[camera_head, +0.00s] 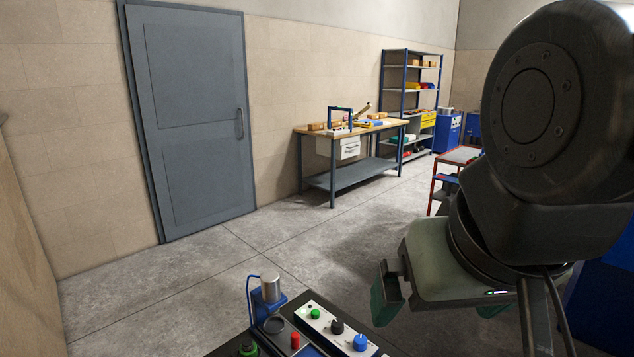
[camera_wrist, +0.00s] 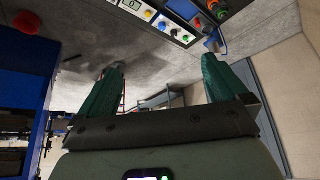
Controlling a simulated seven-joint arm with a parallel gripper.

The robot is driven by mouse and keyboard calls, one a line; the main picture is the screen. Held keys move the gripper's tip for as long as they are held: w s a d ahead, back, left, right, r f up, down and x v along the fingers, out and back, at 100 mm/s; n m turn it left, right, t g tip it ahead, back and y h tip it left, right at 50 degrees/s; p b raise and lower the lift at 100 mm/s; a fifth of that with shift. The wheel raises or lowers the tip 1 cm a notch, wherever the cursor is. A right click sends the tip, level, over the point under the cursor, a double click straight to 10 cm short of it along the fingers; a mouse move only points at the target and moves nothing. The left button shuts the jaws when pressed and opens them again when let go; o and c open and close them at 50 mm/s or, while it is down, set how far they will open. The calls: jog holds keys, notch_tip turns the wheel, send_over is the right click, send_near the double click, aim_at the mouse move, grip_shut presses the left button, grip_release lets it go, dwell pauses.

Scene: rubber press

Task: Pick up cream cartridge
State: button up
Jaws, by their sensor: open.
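I cannot make out a cream cartridge in either view. My gripper (camera_head: 437,314) is on the right of the head view, pointing down, with its green fingers spread apart and nothing seen between them. In the wrist view my gripper (camera_wrist: 160,68) also shows open and empty, with floor and a distant bench behind the gap. The small press (camera_head: 270,297), with a silver cylinder on a blue body, stands at the bottom of the head view, left of my gripper and apart from it.
A control box (camera_head: 337,328) with green, black and blue knobs sits beside the press; a control panel (camera_wrist: 170,18) tops the wrist view. A workbench (camera_head: 350,131), shelf rack (camera_head: 404,72), red-framed cart (camera_head: 459,156) and grey door (camera_head: 190,115) stand farther back. Open floor (camera_head: 320,240) lies between.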

jog(key=shift+c, duration=1.4)
jog(key=w+a+f+m+g+y, duration=0.3)
jog(key=a+f+m+g+y, duration=0.25)
jog(key=f, duration=0.45)
jog(key=w+a+f+m+g+y, duration=0.25)
jog(key=a+f+g+y, duration=0.25)
jog(key=a+f+y, duration=0.4)
jog(key=f+m+t, duration=0.4)
jog(key=f+m, duration=0.1)
jog(key=f, duration=0.1)
jog(key=w+f+m+t+y, duration=0.1)
jog(key=f+m+t, duration=0.3)
jog(key=f, duration=0.3)
jog(key=w+d+f+m+t+y, duration=0.1)
jog(key=f+m+t, duration=0.3)
jog(key=f+m, duration=0.1)
jog(key=shift+w+f+m, duration=0.25)
jog(key=shift+f+m, duration=0.15)
jog(key=shift+f, duration=0.35)
jog(key=shift+w+a+f, duration=0.1)
jog(key=shift+a+f, duration=0.05)
jog(key=shift+a, duration=0.1)
jog(key=x, duration=1)
jog(key=shift+a, duration=0.1)
